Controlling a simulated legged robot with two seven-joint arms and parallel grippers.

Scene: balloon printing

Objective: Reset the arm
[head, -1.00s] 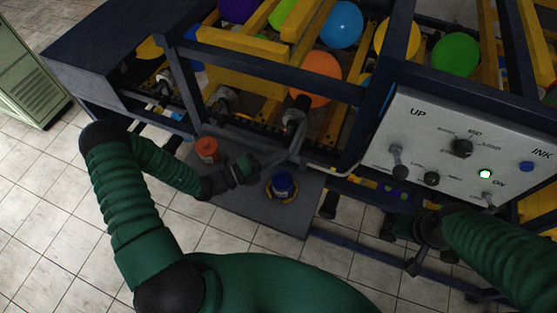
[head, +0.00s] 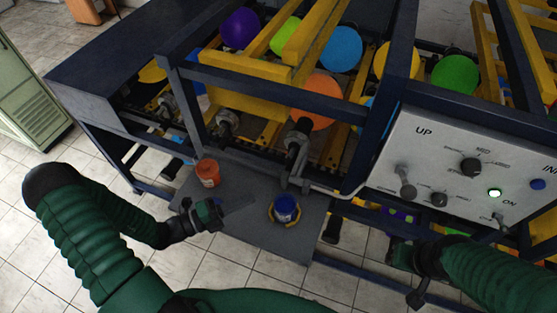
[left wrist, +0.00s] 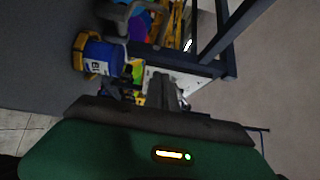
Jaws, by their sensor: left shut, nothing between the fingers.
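My left gripper (head: 208,214) is shut and empty, over the near left edge of the grey shelf (head: 246,228). An orange-red canister (head: 208,174) stands upright on the shelf, just beyond it and apart from it. The blue canister (left wrist: 98,56) also shows in the left wrist view, apart from the gripper. My right gripper (head: 412,276) is low at the right, below the control panel; its dark fingers are too unclear to read.
The dark-framed machine with yellow bars (head: 240,98) and several balloons stands behind the shelf. The control panel (head: 440,160) has knobs, levers and a lit green button. A green cabinet (head: 28,98) is at far left. Tiled floor (head: 180,262) is open in front.

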